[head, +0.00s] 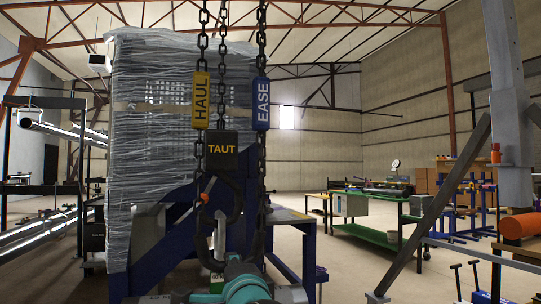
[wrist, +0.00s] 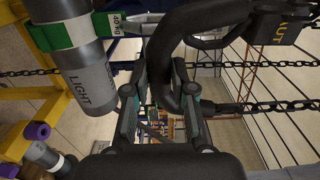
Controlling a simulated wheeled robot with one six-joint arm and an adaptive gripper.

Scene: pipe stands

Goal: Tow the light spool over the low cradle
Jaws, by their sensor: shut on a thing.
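The grey spool marked LIGHT (wrist: 88,85) shows at upper left in the wrist view, with a green band (wrist: 70,35) and a 40 kg tag. The black hook (wrist: 164,58) curves between the fingers of my gripper (wrist: 160,98), which is shut on it. Whether the hook is joined to the spool's fitting, I cannot tell. In the head view the hook (head: 204,248) hangs under the black TAUT block (head: 221,151). The spool is not clear there. Which frame is the low cradle, I cannot tell.
Chains hang close in front with a yellow HAUL tag (head: 201,99) and a blue EASE tag (head: 262,103). A wrapped stack (head: 150,130) blocks the view behind. A green bench (head: 380,237) stands right of centre and an orange pipe (head: 520,225) at far right. Open floor lies between.

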